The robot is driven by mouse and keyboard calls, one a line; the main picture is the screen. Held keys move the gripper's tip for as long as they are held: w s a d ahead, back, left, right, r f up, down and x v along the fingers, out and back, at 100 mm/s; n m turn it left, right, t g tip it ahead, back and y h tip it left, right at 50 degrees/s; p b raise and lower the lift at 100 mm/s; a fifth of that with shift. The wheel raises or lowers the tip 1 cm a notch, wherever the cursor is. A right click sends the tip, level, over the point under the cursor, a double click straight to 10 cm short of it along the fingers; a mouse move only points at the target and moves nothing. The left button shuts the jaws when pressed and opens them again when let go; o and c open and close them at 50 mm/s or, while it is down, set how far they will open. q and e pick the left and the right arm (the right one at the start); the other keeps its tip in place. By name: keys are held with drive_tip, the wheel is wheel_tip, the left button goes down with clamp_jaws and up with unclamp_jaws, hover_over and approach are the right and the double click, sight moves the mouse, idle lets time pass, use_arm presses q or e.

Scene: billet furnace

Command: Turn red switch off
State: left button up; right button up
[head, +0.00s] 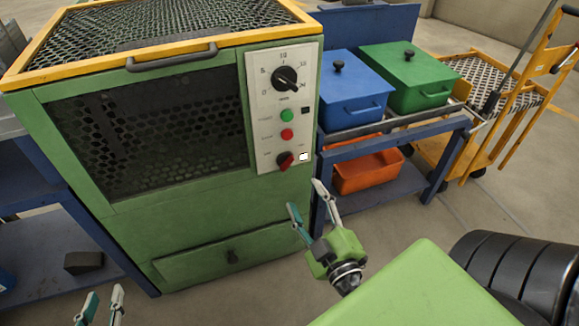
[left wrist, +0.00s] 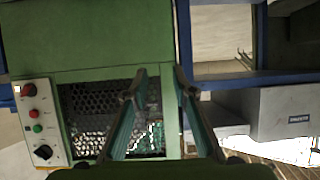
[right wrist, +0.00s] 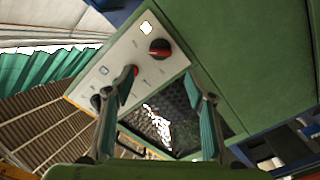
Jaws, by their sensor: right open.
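The red switch (head: 285,160) is a rotary knob at the bottom of the pale control panel (head: 262,90) on the green furnace. It also shows in the right wrist view (right wrist: 160,48), above and between the fingers, and in the left wrist view (left wrist: 28,90). My right gripper (head: 306,197) is open and empty, below and slightly right of the switch, apart from it. My left gripper (head: 103,294) is open and empty at the bottom left, far from the panel. Its arm is out of the head view.
Above the switch are a red button (head: 287,134), a green button (head: 287,115) and a black dial (head: 286,79). A blue bin (head: 352,90) and a green bin (head: 410,78) stand on a rack to the right, with an orange bin (head: 368,170) below. A yellow cart (head: 500,90) stands farther right.

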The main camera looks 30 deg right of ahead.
drive_tip(key=p, duration=0.2)
approach(289, 166)
drive_tip(key=w, duration=0.3)
drive_tip(key=x, duration=0.1)
drive_tip(key=p+x, duration=0.1)
drive_tip(key=x, duration=0.1)
drive_tip(key=shift+w+d, duration=0.1)
drive_tip(key=shift+d, duration=0.3)
drive_tip(key=shift+w+d+r+p, duration=0.15)
drive_tip(key=shift+w+p, duration=0.15)
drive_tip(key=shift+w, duration=0.3)
use_arm(q)
drive_tip(key=s+a+f+g+y, duration=0.1)
drive_tip(key=s+f+g, duration=0.3)
drive_tip(key=s, duration=0.4)
drive_tip(key=s+a+f+g+y, duration=0.1)
drive_tip(key=s+a+f+g, duration=0.3)
drive_tip(key=s, duration=0.4)
drive_tip(key=shift+a+f+g, duration=0.2)
drive_tip(key=shift+f+g, duration=0.3)
drive_tip(key=shift+f, duration=0.05)
use_arm(e)
drive_tip(key=shift+w+d+f, duration=0.15)
drive_tip(key=shift+w+f, duration=0.05)
drive_tip(key=shift+w, duration=0.5)
drive_tip(key=c, duration=1.1)
